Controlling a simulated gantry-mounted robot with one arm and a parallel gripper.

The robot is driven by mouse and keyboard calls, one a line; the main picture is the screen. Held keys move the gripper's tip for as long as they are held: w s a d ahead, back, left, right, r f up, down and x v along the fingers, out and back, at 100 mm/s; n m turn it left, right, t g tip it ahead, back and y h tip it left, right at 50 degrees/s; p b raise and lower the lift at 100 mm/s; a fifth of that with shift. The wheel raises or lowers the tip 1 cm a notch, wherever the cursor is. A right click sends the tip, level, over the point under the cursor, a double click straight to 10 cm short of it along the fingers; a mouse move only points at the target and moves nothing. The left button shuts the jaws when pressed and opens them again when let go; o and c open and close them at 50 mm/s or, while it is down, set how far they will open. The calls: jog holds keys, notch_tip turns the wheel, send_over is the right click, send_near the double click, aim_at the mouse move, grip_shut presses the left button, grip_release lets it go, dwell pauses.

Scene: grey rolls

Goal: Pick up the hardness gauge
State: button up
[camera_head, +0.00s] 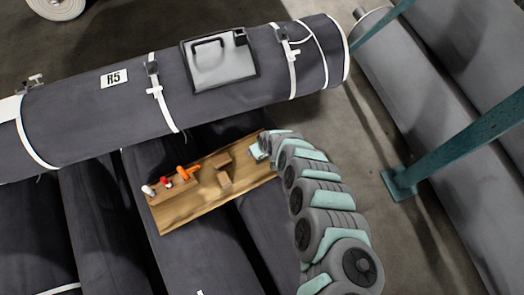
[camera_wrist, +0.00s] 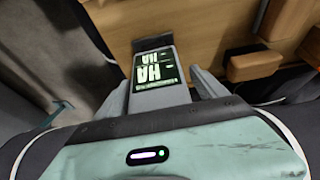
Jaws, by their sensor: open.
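The hardness gauge (camera_wrist: 155,72) is a grey handheld device with a lit green-on-black display reading "HA". In the wrist view it lies between the two fingers of my gripper (camera_wrist: 163,88), one on each side. The fingers are open, and I cannot tell whether either touches it. Its near end is hidden behind the gripper body. In the head view my gripper (camera_head: 261,150) is at the right end of the wooden board (camera_head: 165,216), and the gauge cannot be clearly made out there.
On the board stand wooden blocks (camera_head: 223,171), an orange tool (camera_head: 186,173), a red-topped item (camera_head: 167,181) and a white-topped item (camera_head: 148,190). A large strapped roll (camera_head: 130,105) carrying a grey case (camera_head: 219,62) lies behind. A teal post (camera_head: 450,150) stands at right.

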jog(key=shift+c, duration=0.5)
jog(key=c, duration=1.7)
